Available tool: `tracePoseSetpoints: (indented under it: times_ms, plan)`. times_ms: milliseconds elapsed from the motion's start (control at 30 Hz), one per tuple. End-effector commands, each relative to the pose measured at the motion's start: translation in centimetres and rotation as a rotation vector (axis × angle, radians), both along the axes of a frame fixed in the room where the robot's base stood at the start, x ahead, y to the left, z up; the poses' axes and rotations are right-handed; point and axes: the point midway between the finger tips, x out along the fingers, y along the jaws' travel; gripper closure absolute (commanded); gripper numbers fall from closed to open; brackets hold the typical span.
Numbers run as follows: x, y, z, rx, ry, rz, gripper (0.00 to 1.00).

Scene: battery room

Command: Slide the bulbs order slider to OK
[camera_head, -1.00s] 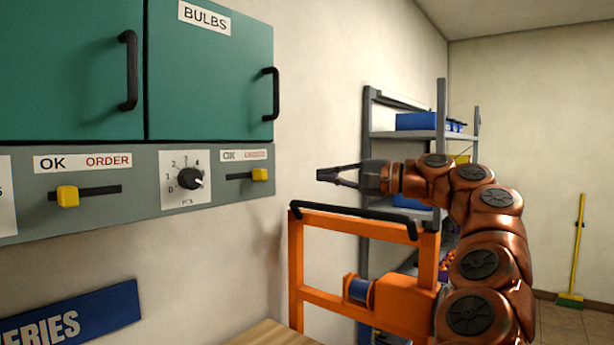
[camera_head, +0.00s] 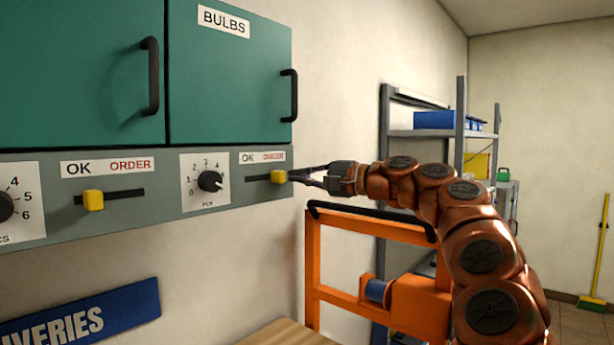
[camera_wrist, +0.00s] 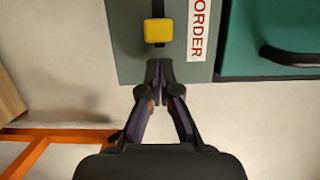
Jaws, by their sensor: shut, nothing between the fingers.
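The bulbs order slider is a yellow knob (camera_head: 278,177) in a short dark slot on the grey panel, below the green cabinet marked BULBS. The knob sits toward the right end of the slot, under the red ORDER lettering; OK is at the left of the label (camera_head: 262,157). In the wrist view the knob (camera_wrist: 158,31) is just ahead of my fingertips, beside the ORDER label (camera_wrist: 200,30). My gripper (camera_head: 292,175) is shut and empty at the panel's right end. In the wrist view a small gap shows between fingertips (camera_wrist: 159,66) and knob.
A dial (camera_head: 209,181) is left of the bulbs slider. Another yellow slider (camera_head: 93,200) is farther left. A black cabinet handle (camera_head: 290,95) is above my gripper. An orange frame (camera_head: 365,232) with a black bar stands below my arm. A grey shelf (camera_head: 430,134) stands behind.

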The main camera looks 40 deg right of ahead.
Motion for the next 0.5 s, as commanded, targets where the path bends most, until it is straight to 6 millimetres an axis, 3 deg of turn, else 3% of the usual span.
tracePoseSetpoints:
  times_ms: [500]
  plan:
    - [-0.28, 1.38, -0.12, 0.0, 0.002, 0.0, 1.0]
